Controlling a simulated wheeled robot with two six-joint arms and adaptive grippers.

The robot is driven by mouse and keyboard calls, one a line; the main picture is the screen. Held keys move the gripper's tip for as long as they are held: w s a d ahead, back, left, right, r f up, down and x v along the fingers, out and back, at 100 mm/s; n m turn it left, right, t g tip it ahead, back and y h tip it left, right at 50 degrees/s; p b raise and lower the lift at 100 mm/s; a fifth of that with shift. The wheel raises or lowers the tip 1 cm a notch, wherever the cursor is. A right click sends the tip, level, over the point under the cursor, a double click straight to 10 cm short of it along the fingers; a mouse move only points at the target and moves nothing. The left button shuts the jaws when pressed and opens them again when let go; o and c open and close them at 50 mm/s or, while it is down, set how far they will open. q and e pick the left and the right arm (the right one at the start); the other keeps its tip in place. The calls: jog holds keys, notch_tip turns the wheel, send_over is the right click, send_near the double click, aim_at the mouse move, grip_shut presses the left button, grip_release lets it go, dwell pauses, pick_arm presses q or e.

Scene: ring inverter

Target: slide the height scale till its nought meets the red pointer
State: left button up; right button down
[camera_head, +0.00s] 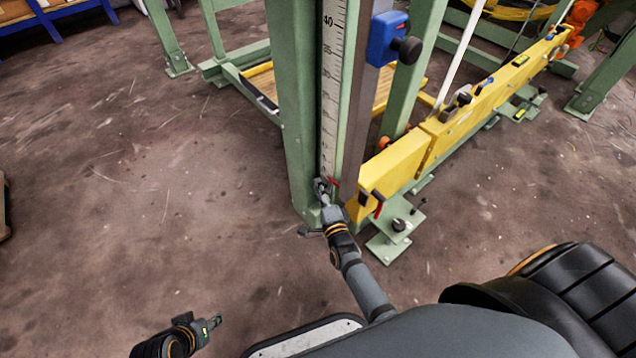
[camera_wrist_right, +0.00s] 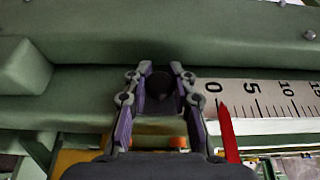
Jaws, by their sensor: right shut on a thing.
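The white height scale (camera_head: 332,90) runs up the green post (camera_head: 296,110) in the head view. In the right wrist view its lower end (camera_wrist_right: 275,97) shows 0, 5 and 10. The red pointer (camera_wrist_right: 228,135) has its tip just at or very slightly right of the nought; its tip overlaps the tick there, so the exact offset is hard to tell. In the head view the pointer (camera_head: 333,182) is small. My right gripper (camera_wrist_right: 160,72) is shut on a dark knob (camera_wrist_right: 160,88) beside the scale's nought end. My left gripper (camera_head: 215,321) is low and away from the post; its fingers are too small to judge.
A yellow beam (camera_head: 400,165) runs back to the right from the post. A blue clamp with a black knob (camera_head: 388,38) sits higher on the post. A green foot plate (camera_head: 388,248) stands at the right. The floor (camera_head: 150,200) at left is clear.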

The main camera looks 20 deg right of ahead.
jog(key=shift+s, duration=0.1)
jog(key=c, duration=1.1)
grip_release()
jog(key=shift+s, duration=0.1)
jog(key=s, duration=1.2)
jog(key=shift+a, duration=0.25)
jog(key=shift+w, duration=0.1)
